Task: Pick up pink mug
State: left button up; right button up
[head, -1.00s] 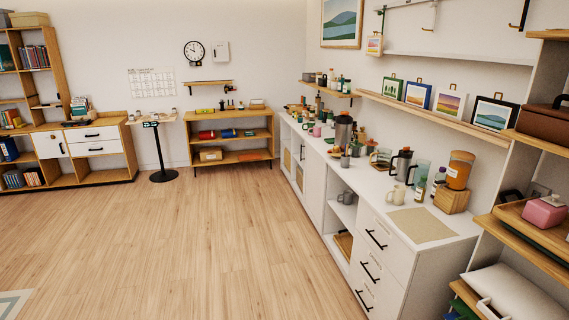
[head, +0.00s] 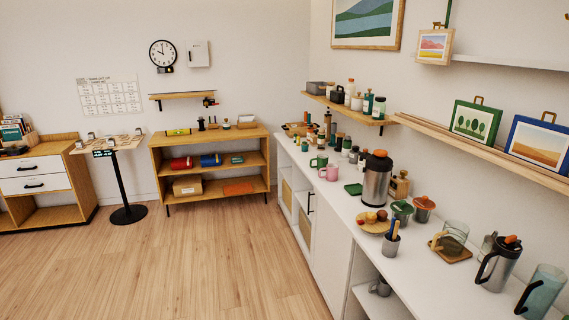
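The pink mug (head: 329,172) stands upright on the long white counter (head: 343,216) that runs along the right wall. It is toward the far part of the counter, with a green mug (head: 319,160) just behind and left of it.
A steel flask (head: 376,181), a plate of fruit (head: 375,219), a cup with pens (head: 391,241) and a dark-handled pitcher (head: 498,264) stand nearer on the counter. Bottles crowd its far end. The wood floor (head: 215,265) left of the counter is clear.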

aim_at(332, 170)
jog(key=i, duration=1.8)
